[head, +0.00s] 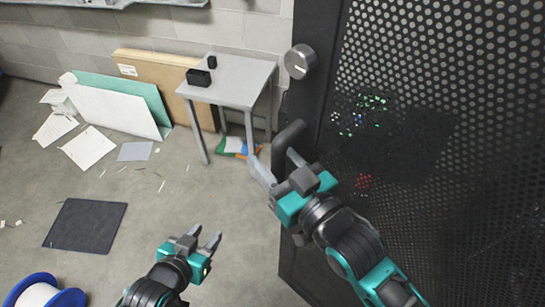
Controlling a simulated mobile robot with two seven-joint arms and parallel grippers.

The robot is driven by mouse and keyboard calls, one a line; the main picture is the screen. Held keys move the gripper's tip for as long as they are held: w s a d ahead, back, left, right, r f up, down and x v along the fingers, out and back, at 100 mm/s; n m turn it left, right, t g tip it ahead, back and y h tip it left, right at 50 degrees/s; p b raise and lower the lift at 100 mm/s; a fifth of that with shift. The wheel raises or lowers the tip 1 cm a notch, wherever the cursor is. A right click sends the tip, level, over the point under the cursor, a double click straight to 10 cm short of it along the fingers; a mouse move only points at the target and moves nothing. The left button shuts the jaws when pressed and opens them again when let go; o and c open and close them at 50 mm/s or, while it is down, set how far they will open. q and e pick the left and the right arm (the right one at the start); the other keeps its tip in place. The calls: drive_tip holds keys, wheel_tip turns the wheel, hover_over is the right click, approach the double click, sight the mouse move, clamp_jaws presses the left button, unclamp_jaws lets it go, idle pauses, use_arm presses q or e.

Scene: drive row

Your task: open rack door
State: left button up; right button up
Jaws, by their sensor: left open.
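The rack door (430,160) is a tall dark perforated panel that fills the right side of the head view. Its black handle (287,138) stands out near the door's left edge, and a round grey knob (300,61) sits above it. My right gripper (277,168) is at the handle, with one finger on each side of its lower part. I cannot tell whether the fingers grip it. The handle's lower end is hidden by the gripper. My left gripper (207,236) is open and empty, low over the floor to the left of the door.
A small grey table (240,80) with black boxes (199,77) stands left of the door. Boards (115,105) lean on the wall. A dark mat (85,225), papers (90,148) and a blue-rimmed spool (42,292) are on the floor. Floor left of the door is mostly open.

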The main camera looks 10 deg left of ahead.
drive_tip(key=shift+o, duration=0.3)
drive_tip(key=shift+s+d+f, duration=0.1)
drive_tip(key=shift+s+d, duration=0.25)
drive_tip(key=shift+s, duration=0.05)
drive_tip(key=v, duration=1.1)
drive_tip(key=shift+s+d+b, duration=0.3)
drive_tip(key=shift+b, duration=0.1)
